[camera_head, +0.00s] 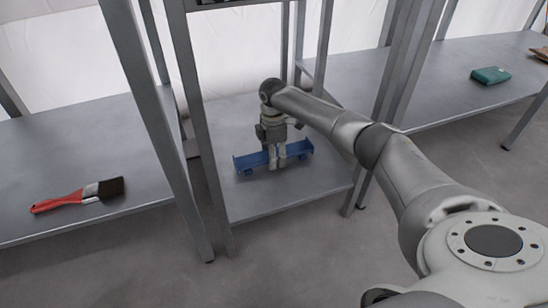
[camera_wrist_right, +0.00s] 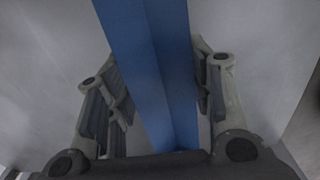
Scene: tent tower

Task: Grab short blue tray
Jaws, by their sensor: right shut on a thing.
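The short blue tray (camera_head: 246,162) is in the head view, at the lower shelf of the middle rack. My right gripper (camera_head: 276,164) points down over its middle, with the fingers on either side of it. In the right wrist view the blue tray (camera_wrist_right: 160,70) runs between the two fingers of my right gripper (camera_wrist_right: 165,95). The gripper is shut on the tray. Whether the tray rests on the shelf or hangs just above it I cannot tell. My left gripper is in neither view.
The middle shelf (camera_head: 290,195) is bare around the tray. Metal posts (camera_head: 165,130) frame it at left and right. A red-handled paintbrush (camera_head: 75,196) lies on the left shelf (camera_head: 90,150). A green item (camera_head: 490,75) lies on the right shelf (camera_head: 440,95).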

